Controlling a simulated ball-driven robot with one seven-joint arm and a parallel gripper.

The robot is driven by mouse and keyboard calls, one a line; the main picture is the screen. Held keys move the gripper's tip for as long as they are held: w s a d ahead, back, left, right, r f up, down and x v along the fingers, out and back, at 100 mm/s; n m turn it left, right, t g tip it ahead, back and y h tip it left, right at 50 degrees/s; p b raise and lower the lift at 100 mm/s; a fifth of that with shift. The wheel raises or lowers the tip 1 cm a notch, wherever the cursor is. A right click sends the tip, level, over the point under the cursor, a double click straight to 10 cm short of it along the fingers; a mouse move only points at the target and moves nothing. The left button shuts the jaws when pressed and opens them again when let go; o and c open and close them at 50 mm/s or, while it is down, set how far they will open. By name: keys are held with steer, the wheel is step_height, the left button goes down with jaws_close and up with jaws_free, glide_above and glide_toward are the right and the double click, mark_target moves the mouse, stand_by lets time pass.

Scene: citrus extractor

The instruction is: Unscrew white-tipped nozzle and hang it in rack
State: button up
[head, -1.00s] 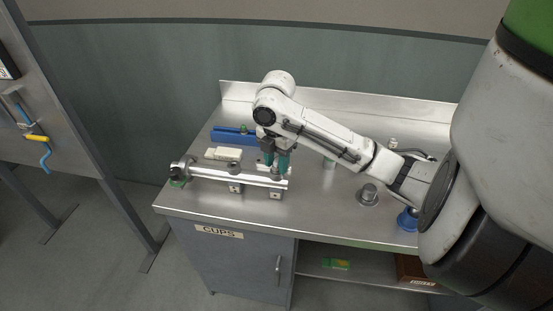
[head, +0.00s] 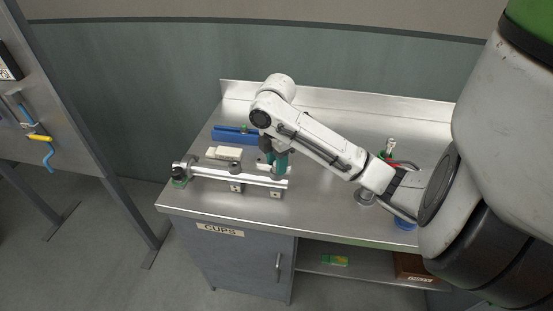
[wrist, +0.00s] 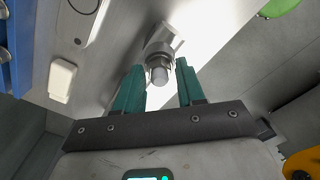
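My gripper (head: 276,161) points down at the right end of the metal pipe (head: 225,176) on the steel bench, and its teal fingers overlap in this view. In the wrist view my gripper (wrist: 163,85) has its fingers apart, with a metal nozzle (wrist: 160,73) with a pale grey-white tip between them. A narrow gap shows on each side of the nozzle, so the fingers seem not to touch it. The nozzle is hidden behind the fingers in the head view. I cannot tell for sure which thing is the rack.
A metal round fitting (head: 365,196) stands right, near my arm. A wall panel with a yellow-handled valve (head: 41,138) is at far left. The bench's front middle is clear.

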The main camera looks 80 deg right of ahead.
steer(key=shift+r+m+p, duration=0.2)
steer(key=shift+m+p, duration=0.4)
steer(key=shift+p, duration=0.15)
steer(key=shift+f, duration=0.2)
steer(key=shift+m, duration=0.3)
